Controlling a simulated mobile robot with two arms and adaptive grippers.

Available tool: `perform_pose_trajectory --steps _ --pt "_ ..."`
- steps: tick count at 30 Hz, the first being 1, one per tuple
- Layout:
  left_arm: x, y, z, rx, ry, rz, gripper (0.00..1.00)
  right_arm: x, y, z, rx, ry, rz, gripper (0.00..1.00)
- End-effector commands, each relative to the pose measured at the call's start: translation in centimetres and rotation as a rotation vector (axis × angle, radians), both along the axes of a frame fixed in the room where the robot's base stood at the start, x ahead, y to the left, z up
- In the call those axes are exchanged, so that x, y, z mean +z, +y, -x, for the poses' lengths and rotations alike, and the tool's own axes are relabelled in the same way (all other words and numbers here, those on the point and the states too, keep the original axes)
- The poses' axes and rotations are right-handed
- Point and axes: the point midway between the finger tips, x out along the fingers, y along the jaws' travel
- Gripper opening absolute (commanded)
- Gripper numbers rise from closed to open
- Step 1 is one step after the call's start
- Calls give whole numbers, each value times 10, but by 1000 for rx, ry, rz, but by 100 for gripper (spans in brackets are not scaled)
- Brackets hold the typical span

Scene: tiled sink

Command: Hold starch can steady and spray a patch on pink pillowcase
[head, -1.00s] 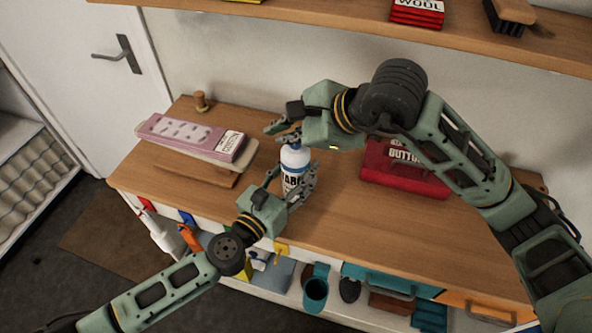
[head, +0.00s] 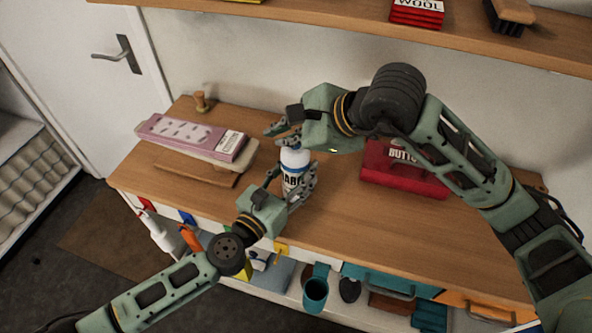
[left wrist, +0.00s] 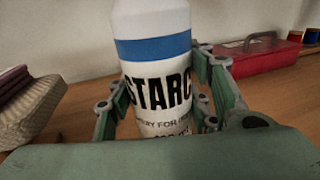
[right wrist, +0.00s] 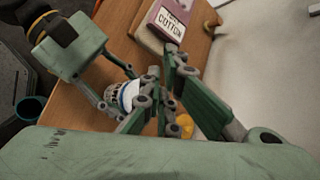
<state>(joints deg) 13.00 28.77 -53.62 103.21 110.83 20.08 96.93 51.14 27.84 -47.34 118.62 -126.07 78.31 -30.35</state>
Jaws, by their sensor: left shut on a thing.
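The white starch can (head: 294,174), with a blue band and black lettering, stands upright near the middle of the wooden counter. It also shows close up in the left wrist view (left wrist: 155,75). My left gripper (head: 294,187) is shut around its body from the front. My right gripper (head: 283,133) is at the can's top, its fingers close together; its exact opening and any contact with the nozzle are unclear.
A red button box (head: 405,178) sits right of the can, behind my right arm. A small wooden knob-like item (head: 201,102) stands behind the pillowcase. A shelf (head: 330,20) runs above. The front right counter is clear; open storage lies below.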

Motion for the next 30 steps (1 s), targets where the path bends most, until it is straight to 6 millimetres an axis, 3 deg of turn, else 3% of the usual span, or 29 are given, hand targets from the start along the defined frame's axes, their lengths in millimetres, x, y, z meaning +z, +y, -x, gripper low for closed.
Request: perform_pose_trajectory --steps 11,30 --pt "1 -1 0 -2 0 1 5 2 -1 0 -2 5 5 0" --pt "0 0 0 -1 0 1 5 61 -1 0 -1 0 2 0"
